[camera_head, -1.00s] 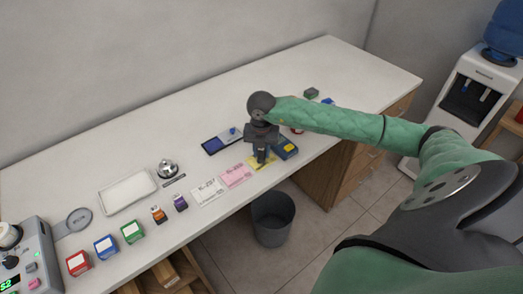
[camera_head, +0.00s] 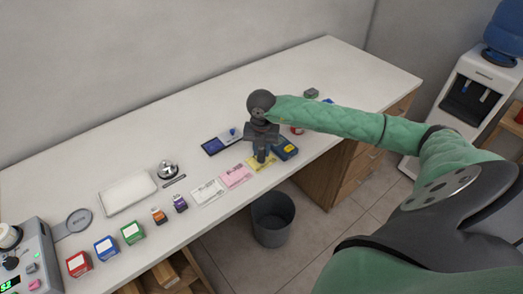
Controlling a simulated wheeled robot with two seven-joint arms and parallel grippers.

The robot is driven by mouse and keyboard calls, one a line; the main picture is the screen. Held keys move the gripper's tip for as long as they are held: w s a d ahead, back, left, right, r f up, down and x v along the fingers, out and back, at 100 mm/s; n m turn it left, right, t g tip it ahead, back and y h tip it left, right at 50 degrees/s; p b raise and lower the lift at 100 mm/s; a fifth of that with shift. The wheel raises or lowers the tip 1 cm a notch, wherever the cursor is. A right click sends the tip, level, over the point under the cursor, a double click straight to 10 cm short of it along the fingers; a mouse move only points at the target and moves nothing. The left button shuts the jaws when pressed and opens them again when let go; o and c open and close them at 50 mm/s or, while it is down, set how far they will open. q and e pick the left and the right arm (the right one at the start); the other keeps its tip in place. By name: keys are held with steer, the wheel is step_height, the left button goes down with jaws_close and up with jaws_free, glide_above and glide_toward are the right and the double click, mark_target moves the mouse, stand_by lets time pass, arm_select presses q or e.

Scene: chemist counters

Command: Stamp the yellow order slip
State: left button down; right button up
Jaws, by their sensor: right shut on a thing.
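The yellow order slip (camera_head: 254,163) lies flat near the counter's front edge, right of the pink slip (camera_head: 236,176) and the white slip (camera_head: 208,191). My right gripper (camera_head: 261,151) points down over the yellow slip and hides part of it. It is shut on a small dark thing, seemingly the stamp, mostly hidden by the fingers. I cannot tell whether it touches the paper. A dark blue pad (camera_head: 215,146) lies behind the slips. My left gripper is not in view.
A blue and yellow device (camera_head: 285,148) stands close to the right of my gripper. A bell (camera_head: 168,169), a white tray (camera_head: 128,193), small bottles and coloured boxes (camera_head: 106,248) stand to the left. A bin (camera_head: 273,222) is below.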

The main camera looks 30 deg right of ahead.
steer(key=shift+r+p, duration=0.8)
steer(key=shift+r, duration=2.25)
